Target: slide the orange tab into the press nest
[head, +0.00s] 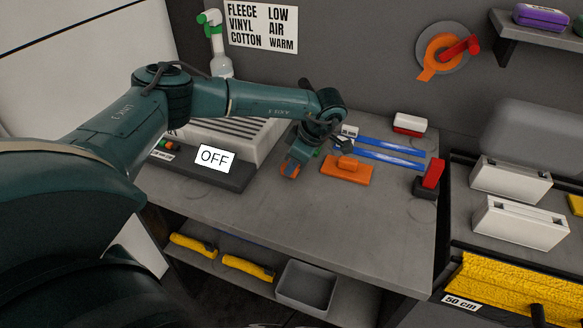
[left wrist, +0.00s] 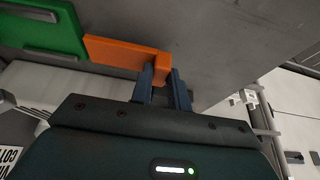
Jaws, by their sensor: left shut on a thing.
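My left gripper (head: 292,164) points down at the table, right of the low grey slatted unit. In the left wrist view its two dark fingers (left wrist: 166,88) are closed around the end of an orange piece (left wrist: 118,52), which I take to be the orange tab. I cannot clearly make out the press nest. My right gripper is not in view.
A dark base with an OFF sign (head: 214,158) stands left. A red-and-black item (head: 428,179) is near the right edge. The table's front (head: 330,225) is clear.

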